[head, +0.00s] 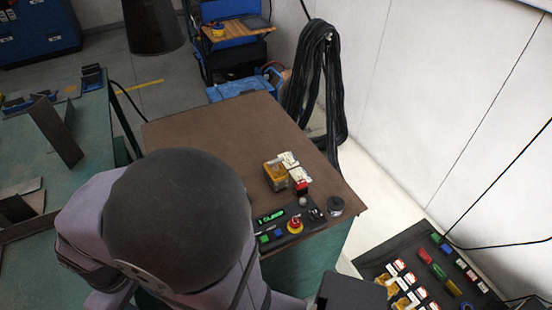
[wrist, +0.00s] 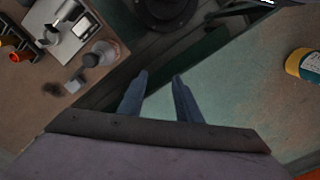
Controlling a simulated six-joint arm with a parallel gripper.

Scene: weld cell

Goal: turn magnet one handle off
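In the wrist view my gripper (wrist: 160,76) has its two blue-grey fingers apart, with nothing between them. They point over a dark edge and a teal surface (wrist: 228,88). I cannot tell with certainty which thing is magnet one or its handle. In the head view a yellow-and-white block (head: 277,176) and a red-and-white block (head: 299,181) stand on the brown tabletop (head: 215,125), behind a dark control panel (head: 282,238). My arm fills the lower left middle of the head view, and my fingers do not show there.
A rack of coloured switches (head: 428,272) lies lower right. Steel plates (head: 54,130) stand on the left table. A yellow-and-teal cylinder (wrist: 304,65) is right in the wrist view.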

